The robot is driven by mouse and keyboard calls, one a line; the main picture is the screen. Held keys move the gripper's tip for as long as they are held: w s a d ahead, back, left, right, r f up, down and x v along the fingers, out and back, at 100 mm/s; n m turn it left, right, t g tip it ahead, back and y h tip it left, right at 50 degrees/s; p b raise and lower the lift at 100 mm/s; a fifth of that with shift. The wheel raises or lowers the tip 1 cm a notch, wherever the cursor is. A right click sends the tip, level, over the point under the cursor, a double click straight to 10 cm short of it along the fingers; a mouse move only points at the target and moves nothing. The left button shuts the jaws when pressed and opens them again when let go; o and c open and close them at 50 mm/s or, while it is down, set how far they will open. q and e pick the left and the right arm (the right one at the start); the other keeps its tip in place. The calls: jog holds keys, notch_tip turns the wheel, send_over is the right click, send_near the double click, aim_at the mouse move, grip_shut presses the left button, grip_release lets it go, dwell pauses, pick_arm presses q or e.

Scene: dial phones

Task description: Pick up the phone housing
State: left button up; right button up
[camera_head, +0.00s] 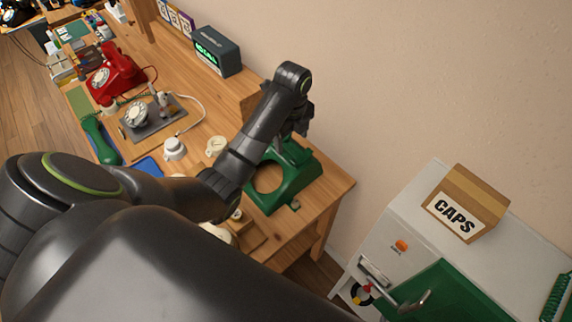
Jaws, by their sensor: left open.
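A green phone housing (298,180) with a large round hole lies on the wooden workbench (323,209) near its right end. My left arm reaches in from the left across the bench. My left gripper (290,136) points down at the back of the housing and is open. Its fingers are small and partly hidden by my wrist, so I cannot tell whether they touch the housing. My right gripper is not in view.
A grey plate with a dial (136,115), a red phone (115,76), a green handset (99,140) and a clock box (217,51) are on the bench. A "CAPS" box (468,203) sits on a grey cabinet (392,225) to the right. A wall rises behind.

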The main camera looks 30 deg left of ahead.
aim_at(290, 149)
pick_arm(q)
jog(key=shift+w+f+b, duration=0.1)
jog(key=shift+f+b, duration=0.25)
jog(key=shift+f, duration=0.15)
jog(key=shift+w+a+f+b, duration=0.15)
jog(key=shift+f+b, duration=0.3)
jog(key=shift+f, duration=0.1)
jog(key=shift+w+a+f+b, duration=0.15)
jog(key=shift+f+b, duration=0.3)
jog(key=shift+f, duration=0.1)
jog(key=shift+f+p, duration=0.35)
jog(key=shift+p, duration=0.1)
jog(key=shift+f, duration=0.5)
jog(key=shift+c, duration=0.4)
grip_shut()
